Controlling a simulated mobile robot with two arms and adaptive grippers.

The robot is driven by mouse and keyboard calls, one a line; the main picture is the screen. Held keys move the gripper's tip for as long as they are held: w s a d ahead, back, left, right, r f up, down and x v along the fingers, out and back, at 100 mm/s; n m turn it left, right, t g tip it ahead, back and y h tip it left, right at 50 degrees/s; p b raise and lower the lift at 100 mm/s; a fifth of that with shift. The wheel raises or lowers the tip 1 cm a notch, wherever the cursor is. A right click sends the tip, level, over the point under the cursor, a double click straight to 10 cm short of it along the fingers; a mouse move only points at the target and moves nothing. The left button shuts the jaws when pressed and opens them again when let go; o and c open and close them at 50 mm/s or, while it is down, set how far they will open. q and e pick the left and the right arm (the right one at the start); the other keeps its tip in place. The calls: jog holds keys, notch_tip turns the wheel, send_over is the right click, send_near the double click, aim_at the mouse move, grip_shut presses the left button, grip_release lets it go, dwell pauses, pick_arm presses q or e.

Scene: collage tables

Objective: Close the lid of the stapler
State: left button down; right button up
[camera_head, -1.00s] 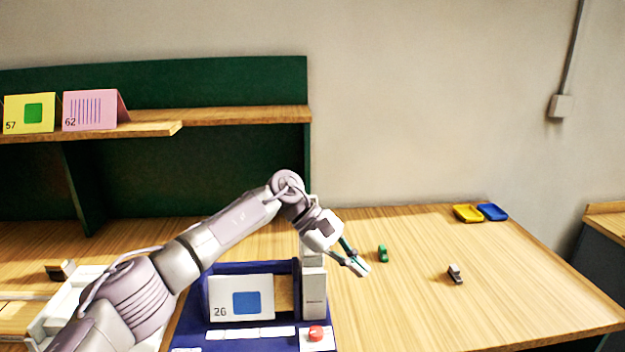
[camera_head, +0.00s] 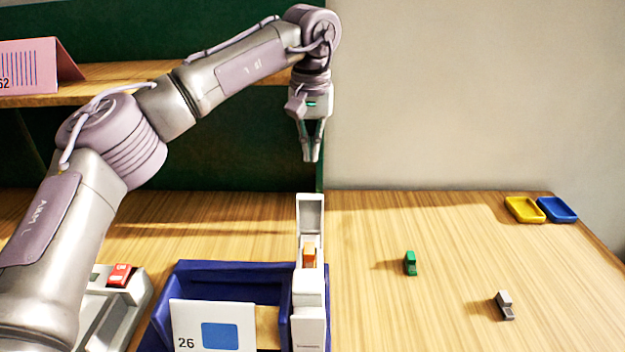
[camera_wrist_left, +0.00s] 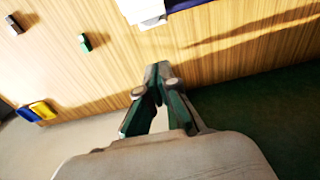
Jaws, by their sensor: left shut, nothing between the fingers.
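A white device that looks like the stapler (camera_head: 309,322) stands at the right side of the blue tray in the head view. Its lid (camera_head: 310,212) stands raised at the back, and an orange piece (camera_head: 309,255) shows inside. My left gripper (camera_head: 311,158) points down above and behind the lid, apart from it, with its fingers shut and empty. Its fingers also show together in the left wrist view (camera_wrist_left: 158,72). A white part at the top edge of the wrist view (camera_wrist_left: 142,10) is probably the stapler, mostly cut off. My right gripper is not in view.
The blue tray (camera_head: 226,268) holds a white card (camera_head: 185,318). A green block (camera_head: 410,263) and a grey block (camera_head: 504,306) stand on the table to the right. Yellow (camera_head: 524,210) and blue (camera_head: 558,209) dishes lie farther back. A green-backed shelf (camera_head: 235,150) stands behind.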

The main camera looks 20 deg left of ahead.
aim_at(310, 214)
pick_arm(q)
jog(key=f, duration=0.2)
jog(key=s+f+p, duration=0.1)
jog(key=f, duration=0.1)
jog(key=s+f+p, duration=0.1)
jog(key=f, duration=0.1)
jog(key=shift+s+d+f, duration=0.1)
jog(key=shift+s+d, duration=0.05)
jog(key=shift+d, duration=0.2)
jog(key=shift+s+p, duration=0.3)
jog(key=shift+s+d, duration=0.1)
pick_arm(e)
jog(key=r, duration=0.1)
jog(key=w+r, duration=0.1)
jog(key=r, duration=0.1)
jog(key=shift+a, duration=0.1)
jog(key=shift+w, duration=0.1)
